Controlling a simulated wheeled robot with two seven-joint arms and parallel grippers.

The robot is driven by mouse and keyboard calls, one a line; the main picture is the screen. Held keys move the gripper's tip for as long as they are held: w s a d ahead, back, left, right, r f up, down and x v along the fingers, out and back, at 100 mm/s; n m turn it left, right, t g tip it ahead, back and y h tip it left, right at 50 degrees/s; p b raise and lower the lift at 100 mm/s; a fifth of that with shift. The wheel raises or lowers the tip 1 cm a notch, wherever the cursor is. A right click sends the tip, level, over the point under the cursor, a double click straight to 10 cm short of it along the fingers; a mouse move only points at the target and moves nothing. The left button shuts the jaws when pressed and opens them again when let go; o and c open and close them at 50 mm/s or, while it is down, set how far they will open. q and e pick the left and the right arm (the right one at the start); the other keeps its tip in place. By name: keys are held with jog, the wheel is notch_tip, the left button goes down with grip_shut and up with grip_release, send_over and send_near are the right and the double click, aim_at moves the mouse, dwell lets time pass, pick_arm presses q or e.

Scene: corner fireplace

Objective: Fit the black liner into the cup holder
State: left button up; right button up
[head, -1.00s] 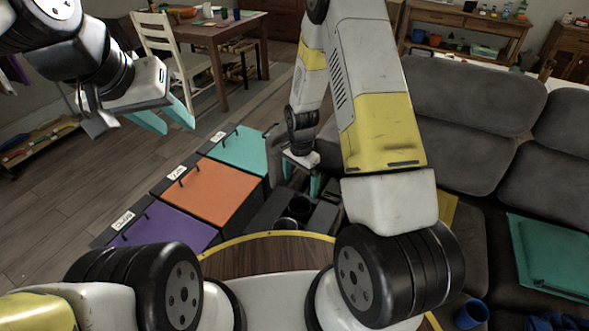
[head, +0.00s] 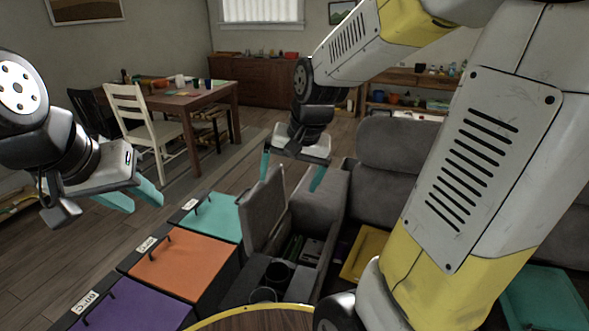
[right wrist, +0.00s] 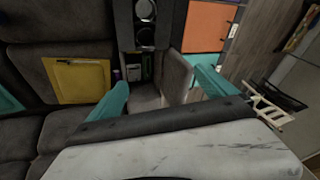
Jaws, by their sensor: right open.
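The cup holder is a pair of round wells in the dark console between the sofa seats. The far well (head: 278,272) looks dark inside, and the near well (head: 263,295) has a pale rim. Both wells also show at the top of the right wrist view (right wrist: 146,38). I cannot make out the black liner for certain. My right gripper (head: 291,172) is open and empty, pointing down above the console's far end; its teal fingers show in the right wrist view (right wrist: 161,80). My left gripper (head: 140,197) holds nothing, fingers apart, left of the bins.
The console's lid (head: 264,212) stands raised beside an open compartment (head: 301,248) with small items inside. Purple (head: 135,308), orange (head: 178,262) and teal (head: 215,218) lidded bins stand left of it. A yellow panel (head: 364,255) lies on the sofa. A round table edge (head: 250,313) is in front.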

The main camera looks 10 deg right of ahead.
jog(key=s+r+n+t, duration=0.1)
jog(key=s+r+n, duration=0.1)
jog(key=s, duration=0.4)
jog(key=s+r+n+t, duration=0.1)
jog(key=s+r+n, duration=0.1)
jog(key=s+r, duration=0.3)
jog(key=shift+s+d, duration=0.35)
